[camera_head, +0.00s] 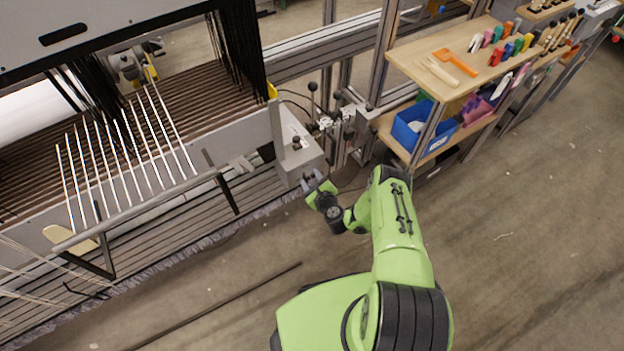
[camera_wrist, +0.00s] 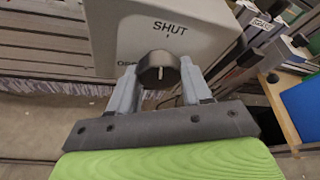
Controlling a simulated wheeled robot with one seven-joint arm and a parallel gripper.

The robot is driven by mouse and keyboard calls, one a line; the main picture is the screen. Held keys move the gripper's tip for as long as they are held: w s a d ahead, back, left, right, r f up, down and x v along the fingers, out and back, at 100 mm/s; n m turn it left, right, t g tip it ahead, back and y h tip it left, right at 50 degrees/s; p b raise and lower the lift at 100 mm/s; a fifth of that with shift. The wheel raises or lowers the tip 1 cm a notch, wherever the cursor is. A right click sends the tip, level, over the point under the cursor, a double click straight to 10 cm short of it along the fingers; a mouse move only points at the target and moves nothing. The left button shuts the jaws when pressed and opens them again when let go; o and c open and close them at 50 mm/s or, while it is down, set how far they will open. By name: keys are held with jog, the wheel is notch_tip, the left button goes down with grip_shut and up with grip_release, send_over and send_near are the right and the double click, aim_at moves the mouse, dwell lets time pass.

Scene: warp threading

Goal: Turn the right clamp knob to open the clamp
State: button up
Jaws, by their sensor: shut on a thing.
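The right clamp knob (camera_wrist: 159,64) is a round dark knob with a pale line on its face. It stands on the front of a grey housing (camera_wrist: 205,25) marked "SHUT" above the knob, with a partly hidden "OP..." label at its left. My gripper (camera_wrist: 158,74) is shut on the knob, one grey finger on each side. The pale line leans slightly right of upright, roughly toward the "SHUT" side. In the head view my gripper (camera_head: 312,184) is at the lower front of the grey housing (camera_head: 300,158); the knob is hard to make out there.
The loom with white rods (camera_head: 130,150) and its slatted bed lie left of the housing. A wooden shelf (camera_head: 420,70) with tools and a blue bin (camera_head: 410,128) stands to the right. Levers and rods rise behind the housing. The floor in front is mostly clear.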

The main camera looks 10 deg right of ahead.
jog(key=shift+a+f+n+t+h+b, duration=0.15)
jog(key=shift+n+t+h+b, duration=0.65)
jog(key=shift+n, duration=1.95)
jog(key=shift+d+f+n+t+y+b, duration=0.15)
jog(key=shift+n+t+b, duration=0.25)
jog(key=shift+n+t, duration=1.7)
jog(key=shift+a+f+n+t+h+b, duration=0.2)
jog(key=shift+n+t+h+b, duration=0.35)
jog(key=shift+n, duration=2.9)
jog(key=shift+s, duration=0.1)
jog(key=o, duration=1.1)
jog(key=shift+c, duration=0.2)
